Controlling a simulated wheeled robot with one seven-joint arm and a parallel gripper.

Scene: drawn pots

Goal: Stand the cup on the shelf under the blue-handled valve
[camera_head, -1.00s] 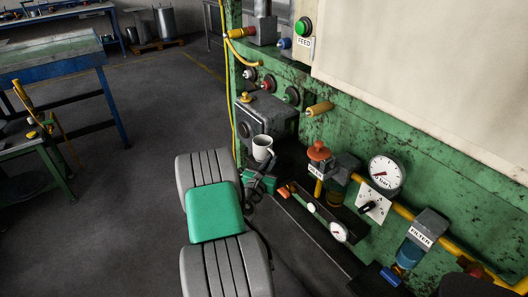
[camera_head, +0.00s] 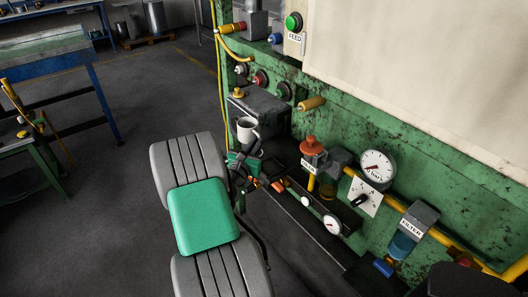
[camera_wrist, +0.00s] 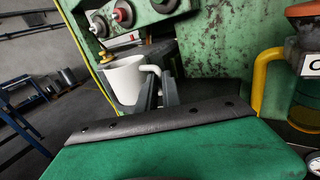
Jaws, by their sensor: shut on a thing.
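The white cup (camera_head: 248,130) is held in front of the dark box on the machine's left end, roughly upright with a slight tilt. It also shows in the wrist view (camera_wrist: 124,80), its handle turned to the right. My gripper (camera_head: 250,160) is shut on the cup; the wrist view shows its fingers (camera_wrist: 159,95) at the handle side. A blue handle (camera_head: 383,267) sits below the filter at the lower right, and a small blue knob (camera_head: 275,39) sits at the upper left. A dark shelf (camera_head: 318,218) runs along the machine's front; its right part is partly hidden.
An orange-topped valve (camera_head: 312,147), a pressure gauge (camera_head: 377,166), a filter (camera_head: 407,233) and a yellow pipe (camera_head: 460,245) stand out from the green panel. A lower gauge (camera_head: 333,224) and several small items crowd the shelf. Open floor lies left of my arm.

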